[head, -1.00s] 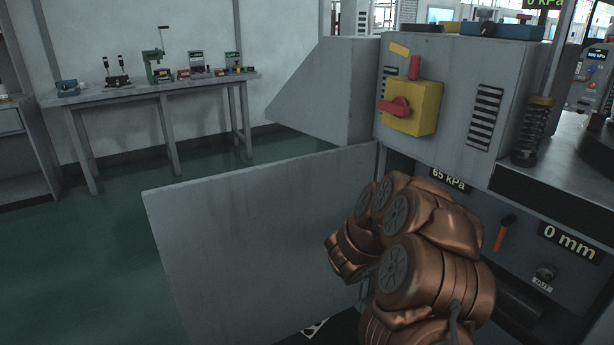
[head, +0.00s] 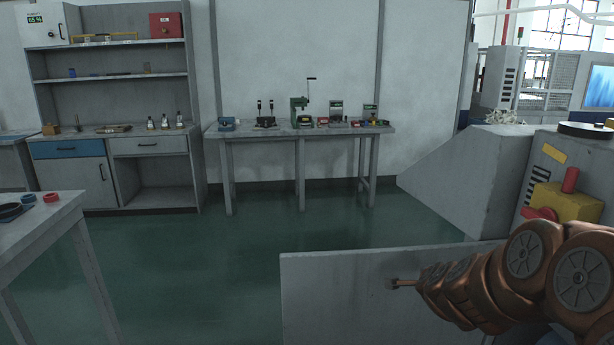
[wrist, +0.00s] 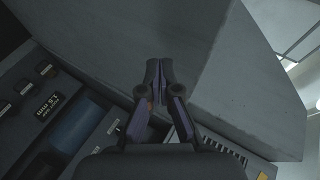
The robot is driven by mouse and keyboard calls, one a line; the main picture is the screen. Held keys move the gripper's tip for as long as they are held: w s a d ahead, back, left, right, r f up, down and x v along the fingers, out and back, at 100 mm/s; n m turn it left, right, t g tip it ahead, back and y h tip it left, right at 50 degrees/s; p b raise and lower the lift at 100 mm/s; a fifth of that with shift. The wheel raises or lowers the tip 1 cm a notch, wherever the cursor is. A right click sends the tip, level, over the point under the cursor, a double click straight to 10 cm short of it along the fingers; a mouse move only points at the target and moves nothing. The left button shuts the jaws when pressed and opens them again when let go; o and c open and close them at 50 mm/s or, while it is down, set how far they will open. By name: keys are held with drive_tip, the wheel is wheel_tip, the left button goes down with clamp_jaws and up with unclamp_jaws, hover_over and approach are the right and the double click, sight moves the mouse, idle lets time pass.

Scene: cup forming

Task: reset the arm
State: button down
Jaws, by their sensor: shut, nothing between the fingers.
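My gripper (wrist: 159,70) shows in the wrist view with its two dark fingers together and nothing between them. It is in front of a plain grey machine surface (wrist: 245,75). In the head view my copper-coloured arm reaches in from the lower right, in front of a grey panel (head: 340,300). The gripper itself cannot be made out clearly there.
A machine with a yellow switch box (head: 572,203) and red handle stands close on the right. A bench (head: 300,133) with small tools is at the back. A white table (head: 40,215) is at left. The green floor (head: 240,265) between is clear.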

drive_tip(key=s+a+r+n+g+y+p, duration=0.25)
drive_tip(key=s+a+r+n+p, duration=0.2)
drive_tip(key=s+a, duration=0.3)
drive_tip(key=s+a+r+n+g+y+p, duration=0.2)
drive_tip(key=s+a+r+n+y+p, duration=0.15)
drive_tip(key=s+a+n, duration=0.35)
drive_tip(key=s+r+n+g+p, duration=0.2)
drive_tip(key=s+g, duration=0.1)
drive_tip(key=s, duration=0.6)
drive_tip(key=s+d+r+n+g+h+p, duration=0.1)
drive_tip(key=s+r+n+g+p, duration=0.1)
drive_tip(key=s, duration=0.8)
drive_tip(key=s+r+n+g+h+p, duration=0.1)
drive_tip(key=s+r+n+g+p, duration=0.1)
drive_tip(key=s, duration=0.7)
drive_tip(key=shift+s+d+n+g+p, duration=0.35)
drive_tip(key=shift+n+g+p, duration=0.3)
drive_tip(key=shift+g, duration=0.3)
